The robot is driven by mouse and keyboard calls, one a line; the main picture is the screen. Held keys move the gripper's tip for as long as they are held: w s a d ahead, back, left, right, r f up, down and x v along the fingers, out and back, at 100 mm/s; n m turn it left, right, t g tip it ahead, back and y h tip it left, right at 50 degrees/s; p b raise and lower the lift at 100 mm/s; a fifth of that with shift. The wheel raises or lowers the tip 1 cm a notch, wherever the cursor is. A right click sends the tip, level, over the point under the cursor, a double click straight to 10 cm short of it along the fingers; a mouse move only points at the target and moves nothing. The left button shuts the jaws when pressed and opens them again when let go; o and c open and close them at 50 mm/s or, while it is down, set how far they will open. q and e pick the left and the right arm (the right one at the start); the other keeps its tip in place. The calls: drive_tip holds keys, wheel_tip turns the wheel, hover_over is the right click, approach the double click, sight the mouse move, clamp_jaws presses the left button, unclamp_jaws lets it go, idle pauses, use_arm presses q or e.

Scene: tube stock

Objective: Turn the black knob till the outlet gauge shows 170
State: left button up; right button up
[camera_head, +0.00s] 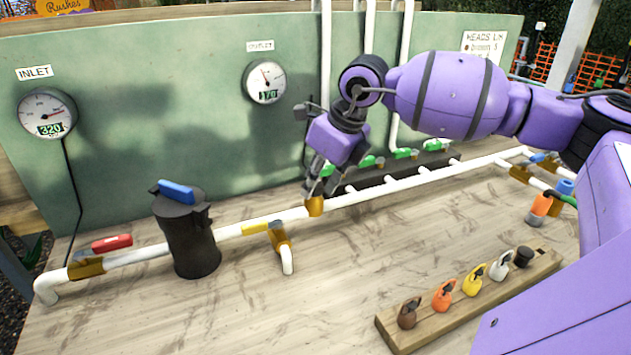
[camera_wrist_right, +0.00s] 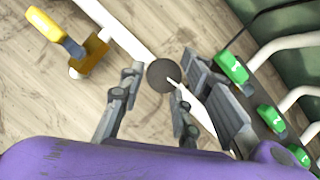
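The outlet gauge (camera_head: 265,82) is a white dial on the green panel. Its digital display appears to read 170. My right gripper (camera_head: 318,188) points down at the brass fitting (camera_head: 315,206) on the white pipe. In the right wrist view the black knob (camera_wrist_right: 162,76) is a dark round disc just beyond and between the fingertips. My right gripper there (camera_wrist_right: 155,92) has its fingers apart; I see no firm grip on the knob. In the head view the gripper hides the knob. My left gripper is not in view.
The inlet gauge (camera_head: 47,114) reads 320. A black canister (camera_head: 188,240) with a blue handle and a yellow-lever valve (camera_head: 280,240) stand left of my gripper. Green-handled valves (camera_head: 405,153) line the manifold behind. A wooden rack (camera_head: 465,315) of coloured tags sits in front.

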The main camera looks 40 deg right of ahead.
drive_tip(key=c, duration=0.5)
drive_tip(key=shift+a+f+b, duration=0.1)
drive_tip(key=shift+b, duration=0.25)
drive_tip(key=shift+c, duration=0.2)
drive_tip(key=shift+m, duration=0.4)
drive_tip(key=o, duration=0.9)
drive_tip(key=shift+a, duration=0.1)
drive_tip(key=shift+c, duration=0.2)
drive_tip(key=shift+o, duration=0.7)
drive_tip(key=shift+a, duration=0.1)
drive_tip(key=shift+s+d+r, duration=0.15)
drive_tip(key=shift+d+r, duration=0.1)
drive_tip(key=shift+r, duration=0.35)
drive_tip(key=a+v, duration=0.1)
drive_tip(key=v, duration=1)
drive_tip(key=shift+d, duration=0.3)
drive_tip(key=shift+s, duration=0.1)
